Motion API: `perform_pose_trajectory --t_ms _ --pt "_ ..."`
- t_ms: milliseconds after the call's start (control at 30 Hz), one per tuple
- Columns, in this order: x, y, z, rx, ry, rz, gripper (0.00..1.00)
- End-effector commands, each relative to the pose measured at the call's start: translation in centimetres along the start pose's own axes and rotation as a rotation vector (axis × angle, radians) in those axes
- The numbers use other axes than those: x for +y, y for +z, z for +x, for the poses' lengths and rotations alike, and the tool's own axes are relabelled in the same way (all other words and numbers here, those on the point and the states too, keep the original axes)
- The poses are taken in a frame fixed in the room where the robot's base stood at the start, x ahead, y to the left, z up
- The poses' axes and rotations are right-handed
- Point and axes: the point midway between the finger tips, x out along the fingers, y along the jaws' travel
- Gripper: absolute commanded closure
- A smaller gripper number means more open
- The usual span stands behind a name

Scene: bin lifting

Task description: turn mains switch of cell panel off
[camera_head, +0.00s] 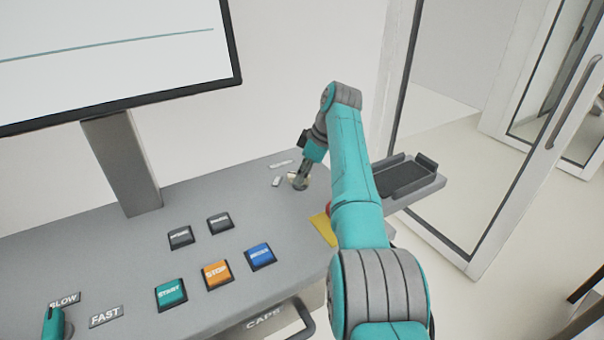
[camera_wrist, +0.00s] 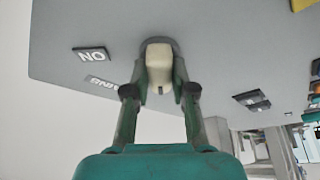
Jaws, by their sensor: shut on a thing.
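The mains switch is a cream knob (camera_wrist: 159,66) on a round grey base, on the grey panel top (camera_head: 110,240). In the wrist view my gripper (camera_wrist: 160,92) has a finger on each side of the knob and is shut on it. An ON plate (camera_wrist: 92,54), upside down in this view, lies beside the knob, with a second plate (camera_wrist: 104,84), partly readable, near it. In the head view my gripper (camera_head: 301,174) reaches down at the panel's far right, and the knob is mostly hidden there.
Start (camera_head: 171,293), stop (camera_head: 216,274) and blue (camera_head: 260,256) buttons sit nearer the front, with two dark buttons behind. A lever (camera_head: 54,325) stands at front left. A monitor (camera_head: 110,60) rises behind. A dark tray (camera_head: 405,178) and a glass door stand right.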

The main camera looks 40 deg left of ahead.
Motion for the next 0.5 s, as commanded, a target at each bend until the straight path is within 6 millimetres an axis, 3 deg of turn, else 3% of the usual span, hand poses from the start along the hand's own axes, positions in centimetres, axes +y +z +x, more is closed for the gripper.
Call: perform_pose_trajectory --t_ms 67,100,167,500 --pt "0.02 0.02 -0.03 0.0 0.001 -0.001 1.0" --pt "0.02 0.02 -0.03 0.0 0.001 -0.001 0.68" --pt "0.02 0.02 -0.03 0.0 0.001 -0.001 0.53" --pt "0.02 0.01 -0.13 0.0 0.001 0.0 0.5"
